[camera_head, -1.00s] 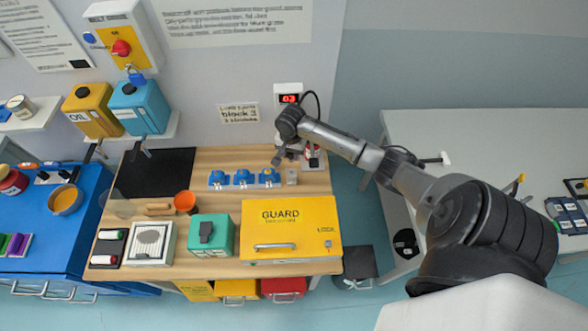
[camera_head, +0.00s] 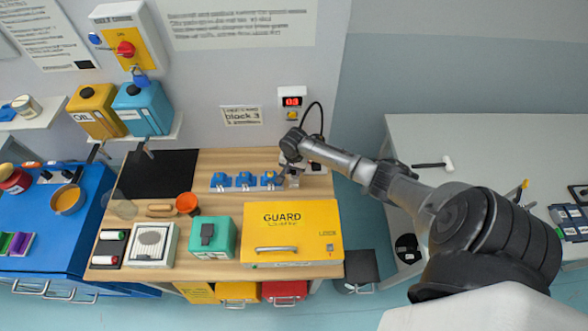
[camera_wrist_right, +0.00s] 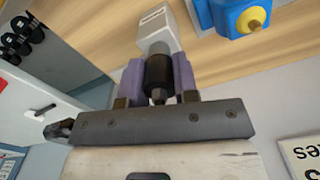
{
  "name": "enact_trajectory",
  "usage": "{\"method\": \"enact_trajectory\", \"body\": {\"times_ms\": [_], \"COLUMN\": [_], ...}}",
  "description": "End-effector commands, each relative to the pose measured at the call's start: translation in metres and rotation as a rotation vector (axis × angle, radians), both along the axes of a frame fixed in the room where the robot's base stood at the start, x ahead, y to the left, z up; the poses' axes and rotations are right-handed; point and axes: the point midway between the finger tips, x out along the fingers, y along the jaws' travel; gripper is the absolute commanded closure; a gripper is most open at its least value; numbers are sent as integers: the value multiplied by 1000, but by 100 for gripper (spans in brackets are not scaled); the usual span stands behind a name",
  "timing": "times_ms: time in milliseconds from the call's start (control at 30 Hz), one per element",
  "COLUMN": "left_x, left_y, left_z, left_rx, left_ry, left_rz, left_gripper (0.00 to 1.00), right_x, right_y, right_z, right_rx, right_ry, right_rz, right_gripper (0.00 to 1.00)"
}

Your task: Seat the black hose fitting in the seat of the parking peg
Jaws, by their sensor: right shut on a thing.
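My right gripper (camera_head: 290,168) is at the back right of the wooden bench, at the grey block that looks like the parking peg (camera_head: 294,181). In the right wrist view, its purple-padded fingers (camera_wrist_right: 158,80) are shut on the black hose fitting (camera_wrist_right: 159,72). A silver end of the fitting points at the pale grey block of the peg (camera_wrist_right: 163,28), in line with it. The seat itself is hidden, and I cannot tell whether the fitting touches it. My left gripper is not in view.
Blue clamp-like units (camera_head: 244,180) stand just left of the peg; one shows close in the wrist view (camera_wrist_right: 238,15). A yellow guard box (camera_head: 291,228) lies in front.

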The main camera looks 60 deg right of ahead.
Motion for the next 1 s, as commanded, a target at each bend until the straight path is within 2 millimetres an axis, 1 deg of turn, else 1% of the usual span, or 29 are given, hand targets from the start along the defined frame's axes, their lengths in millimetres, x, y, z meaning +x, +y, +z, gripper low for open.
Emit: {"method": "enact_trajectory", "body": {"times_ms": [200, 233, 467, 767, 867, 1000], "left_x": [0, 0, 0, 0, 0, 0], "left_y": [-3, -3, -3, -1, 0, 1], "left_z": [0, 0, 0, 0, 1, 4], "left_rx": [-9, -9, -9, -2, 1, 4], "left_ry": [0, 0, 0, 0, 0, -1], "left_rz": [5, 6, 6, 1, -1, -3], "left_gripper": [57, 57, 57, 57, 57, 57], "right_x": [0, 0, 0, 0, 0, 0], "right_y": [0, 0, 0, 0, -1, -1], "right_z": [-3, -3, -3, 0, 10, 33], "right_rx": [0, 0, 0, -1, -1, -1], "right_ry": [0, 0, 1, 0, -1, -2], "right_rz": [-1, 0, 0, 0, 0, 1], "right_gripper": [100, 69, 47, 46, 46, 46]}}
